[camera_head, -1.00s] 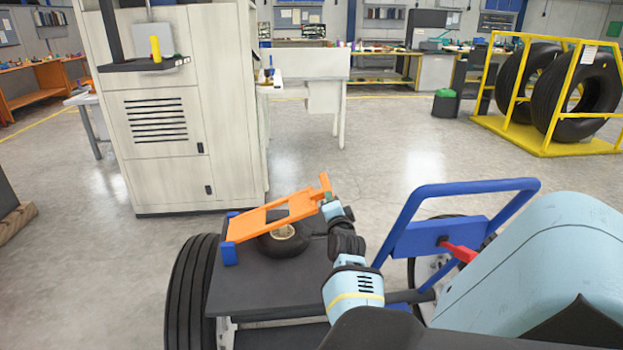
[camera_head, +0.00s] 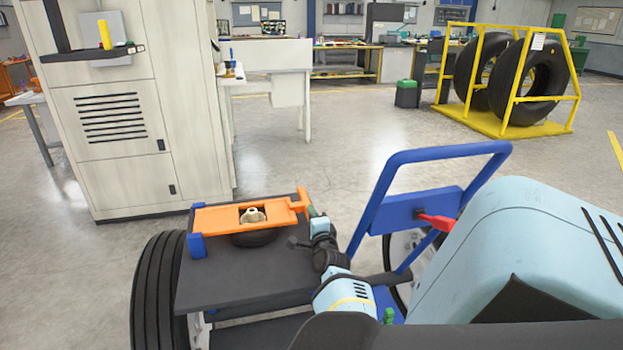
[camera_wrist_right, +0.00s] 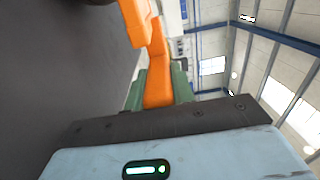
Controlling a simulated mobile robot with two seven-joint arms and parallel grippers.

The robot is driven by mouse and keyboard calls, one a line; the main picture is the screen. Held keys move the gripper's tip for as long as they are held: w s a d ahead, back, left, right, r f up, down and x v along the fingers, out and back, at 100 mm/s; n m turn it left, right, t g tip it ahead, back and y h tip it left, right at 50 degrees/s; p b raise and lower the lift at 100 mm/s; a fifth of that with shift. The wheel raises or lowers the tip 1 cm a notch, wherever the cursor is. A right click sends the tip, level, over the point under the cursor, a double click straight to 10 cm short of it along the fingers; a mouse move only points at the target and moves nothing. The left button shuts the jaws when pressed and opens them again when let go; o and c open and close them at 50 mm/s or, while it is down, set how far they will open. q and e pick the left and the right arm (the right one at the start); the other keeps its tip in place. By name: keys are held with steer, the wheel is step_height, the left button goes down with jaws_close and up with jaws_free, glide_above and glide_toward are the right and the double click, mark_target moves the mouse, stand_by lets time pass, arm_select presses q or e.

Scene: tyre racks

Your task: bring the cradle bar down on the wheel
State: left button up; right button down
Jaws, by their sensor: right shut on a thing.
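The orange cradle bar (camera_head: 225,220) lies almost level above the black deck, its left end at a blue bracket (camera_head: 197,244). The small black wheel (camera_head: 256,238) is under it, and its pale hub (camera_head: 253,215) shows through the bar's opening. Whether the bar touches the tyre I cannot tell. My right gripper (camera_head: 314,212) is shut on the orange handle at the bar's right end. In the right wrist view the green fingers (camera_wrist_right: 160,90) stand on both sides of the orange handle (camera_wrist_right: 158,60). My left gripper is not in view.
The black deck (camera_head: 235,285) is clear in front of the wheel. A blue frame (camera_head: 400,160) with a red lever (camera_head: 437,222) rises to the right of my arm. A large tyre (camera_head: 158,285) is at the left. A pale cabinet (camera_head: 120,120) stands behind.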

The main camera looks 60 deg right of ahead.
steer(key=shift+w+r, duration=0.1)
steer(key=c, duration=1.2)
jaws_free()
steer(key=shift+p+v, duration=0.55)
steer(key=shift+v, duration=3.4)
